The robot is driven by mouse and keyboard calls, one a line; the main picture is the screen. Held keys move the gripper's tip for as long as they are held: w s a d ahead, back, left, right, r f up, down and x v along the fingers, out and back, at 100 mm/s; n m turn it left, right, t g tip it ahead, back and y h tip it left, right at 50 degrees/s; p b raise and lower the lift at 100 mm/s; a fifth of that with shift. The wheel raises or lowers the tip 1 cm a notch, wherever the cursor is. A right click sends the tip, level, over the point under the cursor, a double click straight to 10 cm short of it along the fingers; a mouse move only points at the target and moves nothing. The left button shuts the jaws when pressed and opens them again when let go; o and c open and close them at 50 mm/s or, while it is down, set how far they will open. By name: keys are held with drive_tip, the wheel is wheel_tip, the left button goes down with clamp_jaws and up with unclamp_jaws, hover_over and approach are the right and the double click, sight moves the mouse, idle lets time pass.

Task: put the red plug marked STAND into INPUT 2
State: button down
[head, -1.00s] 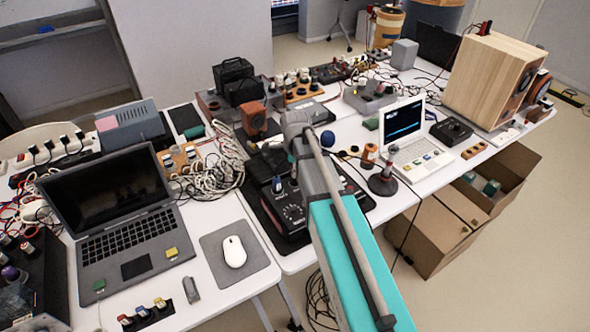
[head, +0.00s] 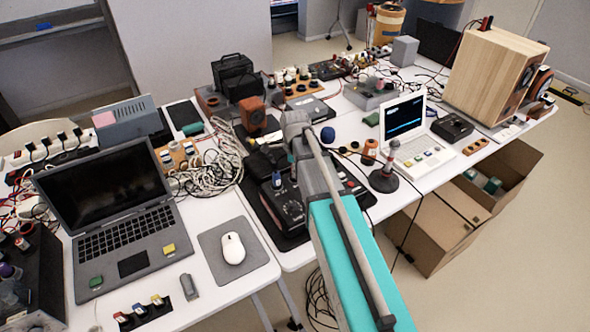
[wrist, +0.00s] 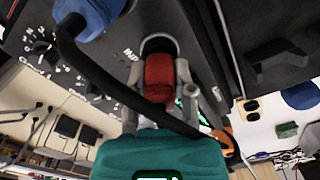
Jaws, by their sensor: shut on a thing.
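In the wrist view my gripper (wrist: 159,82) is shut on a red plug (wrist: 158,76), with one grey finger on each side. The plug's far end is at a dark round socket (wrist: 158,45) on a black device (wrist: 195,50); I cannot tell how deep it sits. No STAND mark is readable on the plug. A blue plug (wrist: 92,16) sits on the same device, to the left. In the head view the device (head: 292,207) is on the table, and my arm hides the gripper and red plug.
A thick dark cable (wrist: 120,92) runs from the blue plug across the front of my gripper. A dark microphone (head: 384,178) stands right of my arm. A tangle of pale cables (head: 215,165) and an open laptop (head: 105,200) lie to the left.

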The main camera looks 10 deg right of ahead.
drive_tip(key=shift+f+b, duration=0.25)
drive_tip(key=shift+b, duration=0.05)
idle(0.5)
drive_tip(key=shift+c, duration=1.9)
unclamp_jaws()
drive_tip(key=shift+r, duration=0.1)
